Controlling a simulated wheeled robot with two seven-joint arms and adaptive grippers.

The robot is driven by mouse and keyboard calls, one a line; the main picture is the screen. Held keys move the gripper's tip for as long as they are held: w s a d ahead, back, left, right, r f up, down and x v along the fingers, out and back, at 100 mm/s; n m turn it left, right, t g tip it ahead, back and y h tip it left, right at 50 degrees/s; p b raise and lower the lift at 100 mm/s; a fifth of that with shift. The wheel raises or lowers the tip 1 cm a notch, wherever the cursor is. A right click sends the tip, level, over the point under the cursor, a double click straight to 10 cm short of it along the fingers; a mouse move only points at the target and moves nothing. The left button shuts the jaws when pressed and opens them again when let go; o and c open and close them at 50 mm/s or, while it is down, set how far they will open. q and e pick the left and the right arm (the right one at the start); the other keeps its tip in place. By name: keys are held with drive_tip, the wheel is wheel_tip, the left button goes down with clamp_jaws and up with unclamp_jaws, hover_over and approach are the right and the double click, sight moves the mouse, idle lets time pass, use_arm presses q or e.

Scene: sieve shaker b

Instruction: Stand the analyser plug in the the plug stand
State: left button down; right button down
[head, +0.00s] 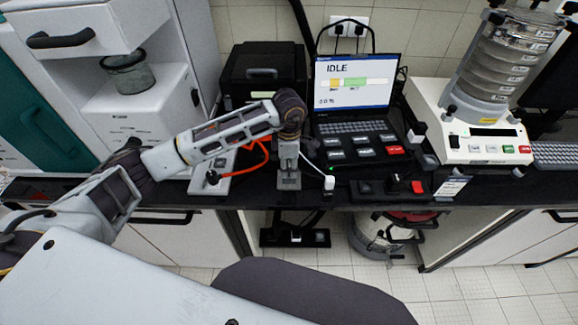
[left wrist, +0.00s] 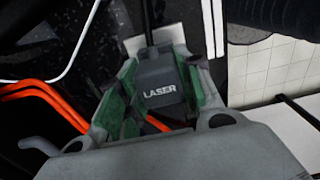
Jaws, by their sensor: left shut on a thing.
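A dark grey plug marked LASER (left wrist: 160,85), seemingly the analyser plug, sits between the green pads of my left gripper (left wrist: 155,108) in the left wrist view. A black cord runs up from it there. In the head view my left gripper (head: 289,180) points down at the counter's front edge, in front of the laptop-like analyser, and largely hides the plug. It is shut on the plug. I cannot tell surely which object is the plug stand. A pale plate with a black knob (head: 212,178) lies left of the gripper. My right gripper is out of view.
Orange cable (head: 262,158) loops left of the gripper and a white plug on a white cable (head: 329,183) lies to its right. The analyser screen (head: 352,82) reads IDLE. A sieve shaker (head: 480,145) stands right. A power strip (head: 296,237) is below the counter.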

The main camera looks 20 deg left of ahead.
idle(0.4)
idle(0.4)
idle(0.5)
use_arm(q)
drive_tip(key=shift+b, duration=0.5)
idle(0.4)
drive_tip(key=shift+f+b, duration=0.45)
drive_tip(key=shift+f, duration=0.05)
idle(0.5)
drive_tip(key=c, duration=0.9)
unclamp_jaws()
